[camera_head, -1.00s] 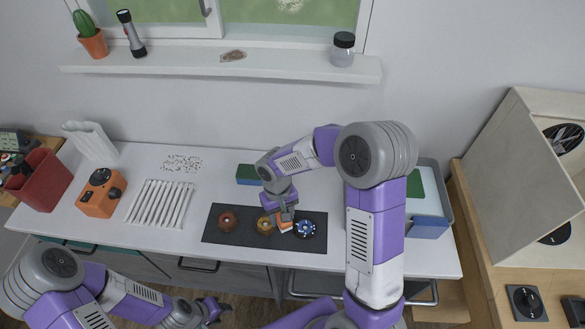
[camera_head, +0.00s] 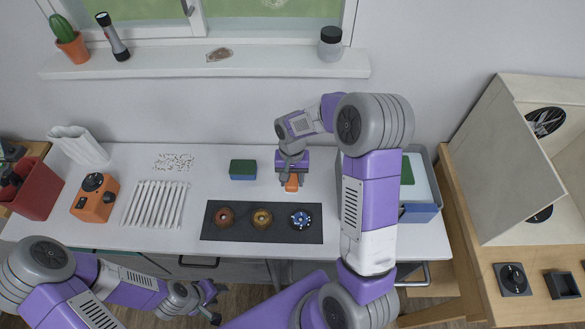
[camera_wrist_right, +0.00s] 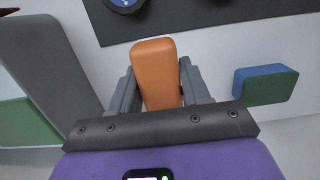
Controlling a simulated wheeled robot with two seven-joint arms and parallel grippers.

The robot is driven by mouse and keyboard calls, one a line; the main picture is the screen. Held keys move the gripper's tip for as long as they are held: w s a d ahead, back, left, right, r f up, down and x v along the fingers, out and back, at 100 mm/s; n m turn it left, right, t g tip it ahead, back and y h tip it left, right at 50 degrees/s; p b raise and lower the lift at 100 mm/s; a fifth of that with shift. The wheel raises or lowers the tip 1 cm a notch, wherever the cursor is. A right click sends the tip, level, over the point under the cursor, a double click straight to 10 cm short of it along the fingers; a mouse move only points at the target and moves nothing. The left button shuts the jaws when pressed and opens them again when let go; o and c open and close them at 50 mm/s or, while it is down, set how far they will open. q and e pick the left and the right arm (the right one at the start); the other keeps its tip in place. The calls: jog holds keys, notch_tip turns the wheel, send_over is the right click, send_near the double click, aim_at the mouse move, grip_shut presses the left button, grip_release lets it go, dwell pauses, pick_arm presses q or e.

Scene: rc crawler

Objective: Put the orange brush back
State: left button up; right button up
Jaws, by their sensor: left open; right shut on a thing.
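The orange brush (camera_head: 292,184) is held in my right gripper (camera_head: 290,178), above the white table behind the dark mat. In the right wrist view the orange brush (camera_wrist_right: 157,72) sits between the two grey fingers of the right gripper (camera_wrist_right: 160,92). Only its orange body shows; any bristles are hidden. My left gripper (camera_head: 212,300) is open and empty, in front of the table's front edge at the lower left.
The dark mat (camera_head: 262,237) carries several round parts. A green-and-blue sponge (camera_head: 243,169) lies left of the right gripper. A grey-blue bin (camera_head: 420,213) stands right of it, partly behind my right arm. A white ribbed rack (camera_head: 154,205) and an orange device (camera_head: 95,198) stand left.

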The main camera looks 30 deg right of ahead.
jog(key=w+d, duration=0.1)
jog(key=w, duration=0.1)
jog(key=w+d+f, duration=0.1)
jog(key=w, duration=0.1)
jog(key=w+d+f, duration=0.1)
jog(key=w+d, duration=0.1)
jog(key=shift+w+f, duration=0.2)
jog(key=shift+w, duration=0.05)
notch_tip(320, 180, down, 4)
jog(key=shift+f, duration=0.1)
jog(key=shift+w+f+p, duration=0.25)
jog(key=shift+p, duration=0.05)
jog(key=shift+f, duration=0.15)
jog(key=o, duration=1)
